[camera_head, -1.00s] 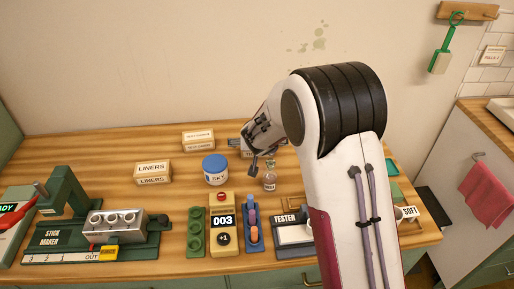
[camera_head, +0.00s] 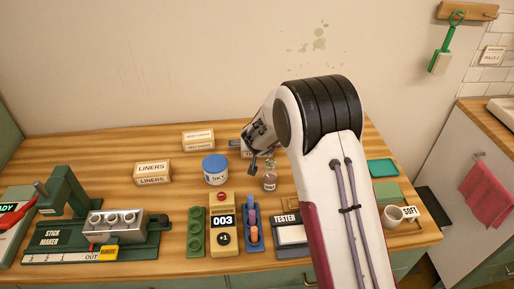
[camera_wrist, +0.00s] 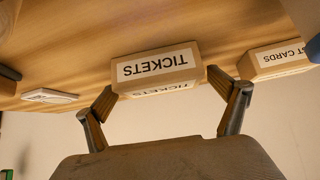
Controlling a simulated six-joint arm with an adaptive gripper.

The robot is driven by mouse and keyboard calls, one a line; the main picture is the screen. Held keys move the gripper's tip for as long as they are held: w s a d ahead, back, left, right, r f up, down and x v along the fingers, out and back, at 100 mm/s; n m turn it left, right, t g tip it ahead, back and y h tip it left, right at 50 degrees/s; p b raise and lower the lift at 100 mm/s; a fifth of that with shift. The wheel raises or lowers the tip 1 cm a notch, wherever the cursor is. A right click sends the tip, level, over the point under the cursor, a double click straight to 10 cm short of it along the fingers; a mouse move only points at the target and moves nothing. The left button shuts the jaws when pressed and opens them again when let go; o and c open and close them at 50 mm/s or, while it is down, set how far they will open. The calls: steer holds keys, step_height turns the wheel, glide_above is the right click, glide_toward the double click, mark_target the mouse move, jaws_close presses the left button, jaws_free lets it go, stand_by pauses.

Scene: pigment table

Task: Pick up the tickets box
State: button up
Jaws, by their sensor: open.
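The tickets box (camera_wrist: 155,70) is a light wooden block with a white label, its lettering upside down in the wrist view. It sits on the wooden table near the wall. My gripper (camera_wrist: 162,84) is open, with one finger toward each end of the box. The fingers look empty, and I cannot tell whether either touches the box. In the head view my gripper (camera_head: 246,157) is at the back of the table, and my arm hides most of the box.
The test cards box (camera_head: 198,139) stands left of my gripper. The liners box (camera_head: 153,173), blue-lidded sky jar (camera_head: 215,171) and small bottle (camera_head: 270,180) are nearby. The counter (camera_head: 222,222), tester (camera_head: 290,233) and stick maker (camera_head: 100,235) stand farther forward.

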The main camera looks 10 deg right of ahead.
stand_by(0.4)
steer(key=c, duration=1.3)
steer(key=shift+o, duration=0.2)
steer(key=shift+r, duration=0.2)
steer(key=shift+r, duration=4.8)
